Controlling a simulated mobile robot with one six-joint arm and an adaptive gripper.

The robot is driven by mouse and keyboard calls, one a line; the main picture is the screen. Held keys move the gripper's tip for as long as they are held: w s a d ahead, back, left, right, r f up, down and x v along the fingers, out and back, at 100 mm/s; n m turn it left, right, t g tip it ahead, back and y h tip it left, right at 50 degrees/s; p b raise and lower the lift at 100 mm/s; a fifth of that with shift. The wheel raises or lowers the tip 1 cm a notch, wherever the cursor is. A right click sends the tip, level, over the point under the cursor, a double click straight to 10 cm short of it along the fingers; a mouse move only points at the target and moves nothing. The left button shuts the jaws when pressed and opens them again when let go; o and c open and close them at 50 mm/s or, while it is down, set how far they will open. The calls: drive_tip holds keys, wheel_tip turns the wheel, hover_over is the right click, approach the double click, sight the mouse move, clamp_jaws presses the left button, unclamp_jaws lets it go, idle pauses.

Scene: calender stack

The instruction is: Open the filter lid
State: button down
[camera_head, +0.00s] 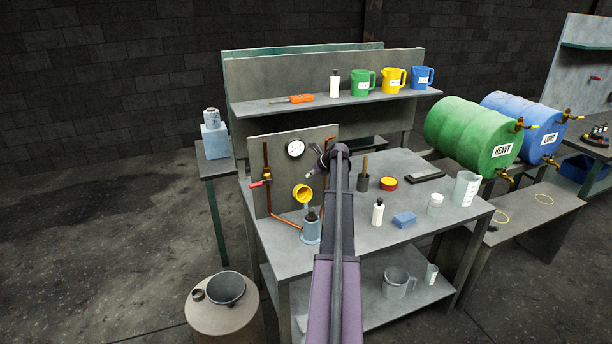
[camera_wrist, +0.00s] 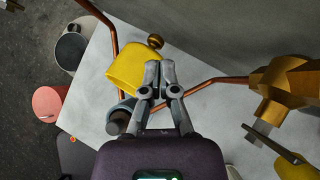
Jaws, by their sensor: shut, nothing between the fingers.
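The yellow filter lid (camera_head: 302,193) stands tilted up above the blue-grey filter body (camera_head: 311,230), its round hollow side facing the head camera. In the wrist view the yellow lid (camera_wrist: 135,68) lies just left of my fingertips, and the filter body (camera_wrist: 124,108) with a dark round part shows below it. My gripper (camera_head: 318,163) is over the bench, near the gauge panel; in the wrist view my gripper (camera_wrist: 158,68) is shut and empty. Its fingertips overlap the lid's right edge in the picture; I cannot tell whether they touch.
Copper pipes (camera_head: 284,220) run beside the filter, with a red-handled valve (camera_head: 262,183) at left and a gauge (camera_head: 295,149) on the upright panel. A brass fitting (camera_wrist: 285,85) sits right in the wrist view. A white bottle (camera_head: 377,212) and blue sponge (camera_head: 404,220) stand right of my arm.

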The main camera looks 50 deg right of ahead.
wheel_tip(320, 180, up, 8)
drive_tip(key=s+d+p, duration=0.2)
drive_tip(key=p, duration=0.6)
drive_tip(key=shift+s+d+r, duration=0.25)
drive_tip(key=shift+d, duration=0.05)
idle(0.4)
drive_tip(key=w+a+f+n+g+y+b, duration=0.1)
drive_tip(key=w+a+f+n+g+b, duration=0.35)
drive_tip(key=a, duration=1.05)
drive_tip(key=w+a+f+n+t+p, duration=0.1)
drive_tip(key=a+n, duration=0.6)
drive_tip(key=a, duration=0.7)
drive_tip(key=w+a+f+n+g+y+b, duration=0.1)
drive_tip(key=w+a+f+n, duration=0.35)
drive_tip(key=a, duration=1.05)
drive_tip(key=s+a+f+n+g+b, duration=0.1)
drive_tip(key=s+a+n, duration=0.5)
drive_tip(key=a, duration=0.5)
drive_tip(key=s+a+f+n+g+h+b, duration=0.1)
drive_tip(key=s+a+f+n+g+b, duration=0.1)
drive_tip(key=s+a+n, duration=0.4)
drive_tip(key=s+a+f+n+g+h+b, duration=0.1)
drive_tip(key=s+a+n, duration=0.5)
drive_tip(key=a, duration=1)
drive_tip(key=shift+a+f+n+b, duration=0.3)
drive_tip(key=shift+n+b, duration=0.2)
drive_tip(key=shift+n, duration=0.7)
